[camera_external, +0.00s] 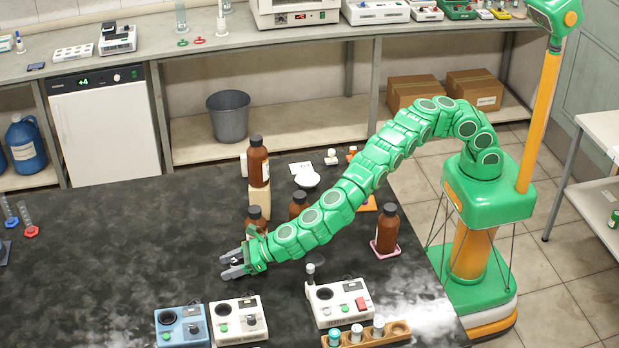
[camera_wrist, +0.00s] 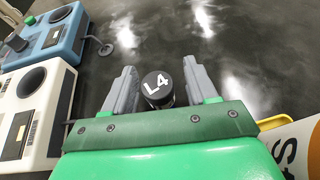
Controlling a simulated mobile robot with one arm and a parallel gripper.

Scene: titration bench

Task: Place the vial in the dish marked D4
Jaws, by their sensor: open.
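A vial with a black cap marked L4 (camera_wrist: 157,84) stands between the two fingers of my gripper (camera_wrist: 160,68) in the wrist view. Its body is mostly hidden under the cap and behind the gripper. The fingers are open, one on each side, with a gap visible beside the cap. In the external view my gripper (camera_external: 229,266) is low over the dark bench, and the vial is too small to make out clearly there. A small white dish (camera_external: 307,179) lies behind the arm. No D4 mark is legible in either view.
Blue (camera_external: 182,328) and white (camera_external: 238,321) instruments stand in front of my gripper. Another white instrument (camera_external: 340,304) and a wooden vial rack (camera_external: 401,330) are to the right. Several brown bottles (camera_external: 387,228) stand around my arm.

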